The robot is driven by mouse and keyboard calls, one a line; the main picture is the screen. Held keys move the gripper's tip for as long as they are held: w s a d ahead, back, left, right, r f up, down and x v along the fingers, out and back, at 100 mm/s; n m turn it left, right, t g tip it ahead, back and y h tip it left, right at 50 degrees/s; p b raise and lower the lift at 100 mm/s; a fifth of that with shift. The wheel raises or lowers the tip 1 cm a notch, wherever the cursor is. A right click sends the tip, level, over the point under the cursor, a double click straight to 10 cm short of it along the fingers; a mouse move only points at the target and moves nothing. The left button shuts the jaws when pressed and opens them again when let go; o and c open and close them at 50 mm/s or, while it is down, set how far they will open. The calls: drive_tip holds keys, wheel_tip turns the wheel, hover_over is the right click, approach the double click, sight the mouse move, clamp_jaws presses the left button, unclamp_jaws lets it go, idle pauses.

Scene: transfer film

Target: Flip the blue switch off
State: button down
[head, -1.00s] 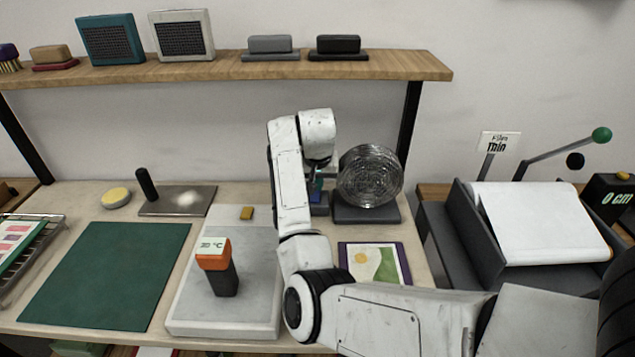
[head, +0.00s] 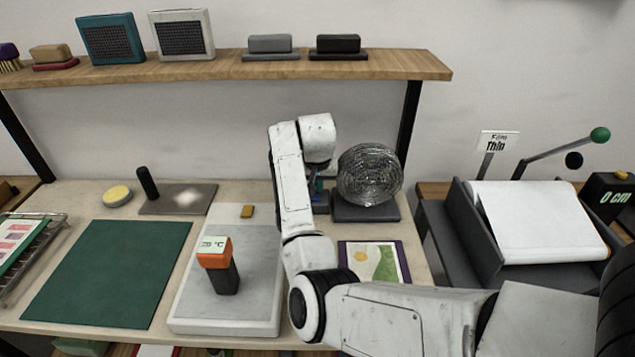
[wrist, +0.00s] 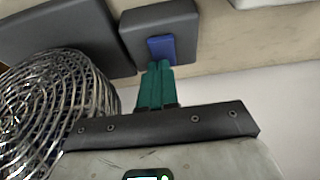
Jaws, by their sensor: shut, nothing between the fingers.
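The blue switch (wrist: 161,49) sits on a dark grey box (wrist: 188,19) in the wrist view. My gripper (wrist: 158,66) has green fingers, shut together with nothing between them. The fingertips are at the lower edge of the blue switch; I cannot tell whether they touch it. In the head view the arm reaches down beside the wire fan, and the gripper (head: 316,184) is mostly hidden behind my arm. Only a sliver of the grey switch box (head: 321,207) shows there. Which way the switch is tilted cannot be told.
A wire-caged fan (head: 369,175) on a dark base (head: 366,213) stands just right of my gripper. A thermometer block (head: 218,266) stands on a pale slab (head: 222,327). A green mat (head: 107,272) lies left. A wooden shelf (head: 226,70) spans above.

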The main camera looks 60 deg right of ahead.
drive_tip(key=shift+s+a+f+p, duration=0.1)
drive_tip(key=shift+s+a+p, duration=0.3)
drive_tip(key=shift+a+p, duration=0.25)
drive_tip(key=shift+r+p, duration=0.55)
drive_tip(key=shift+r, duration=0.15)
drive_tip(key=p+v, duration=0.3)
drive_tip(key=shift+w+d+r, duration=0.15)
drive_tip(key=shift+d+r, duration=0.1)
drive_tip(key=shift+r, duration=0.05)
drive_tip(key=b+v, duration=0.2)
drive_tip(key=v, duration=0.7)
drive_tip(key=shift+a, duration=0.15)
